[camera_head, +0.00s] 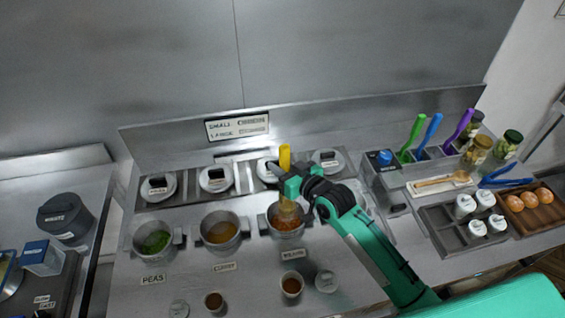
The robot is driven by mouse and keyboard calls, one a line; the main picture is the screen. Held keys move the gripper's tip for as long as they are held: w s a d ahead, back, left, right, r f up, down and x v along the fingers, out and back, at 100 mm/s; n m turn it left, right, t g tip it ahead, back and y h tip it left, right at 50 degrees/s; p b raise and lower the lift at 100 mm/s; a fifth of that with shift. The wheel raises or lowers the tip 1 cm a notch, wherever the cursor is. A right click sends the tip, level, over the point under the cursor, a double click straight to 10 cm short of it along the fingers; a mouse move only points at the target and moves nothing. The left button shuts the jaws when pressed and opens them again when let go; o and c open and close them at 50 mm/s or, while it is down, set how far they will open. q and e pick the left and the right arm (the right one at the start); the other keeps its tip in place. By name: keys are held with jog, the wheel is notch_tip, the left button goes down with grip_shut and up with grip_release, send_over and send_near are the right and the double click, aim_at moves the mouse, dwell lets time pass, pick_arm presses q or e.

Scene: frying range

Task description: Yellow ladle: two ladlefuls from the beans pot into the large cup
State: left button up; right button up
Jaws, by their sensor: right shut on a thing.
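My right gripper (291,186) is shut on the yellow ladle (285,158), whose handle stands upright above the beans pot. The ladle's lower part reaches down into the beans pot (271,228), and its bowl cannot be made out clearly. The pot holds orange-red food and stands behind the label reading BEANS (292,254). The larger of two cups (291,286) stands in front of that label. Its inside looks brown, but I cannot tell whether that is food. My left gripper is not in view.
The peas pot (137,240) and curry pot (205,233) stand left of the beans pot. A smaller cup (214,302) and a round lid (327,281) are near the front. Green, blue and purple handles stand in a holder at right. A shaker tray (440,232) is at right.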

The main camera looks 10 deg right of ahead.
notch_tip(320, 180, down, 14)
jog(key=b, duration=0.8)
jog(key=shift+r, duration=0.25)
jog(key=shift+w, duration=0.1)
notch_tip(320, 180, up, 16)
jog(key=p, duration=1.4)
jog(key=shift+f, duration=0.35)
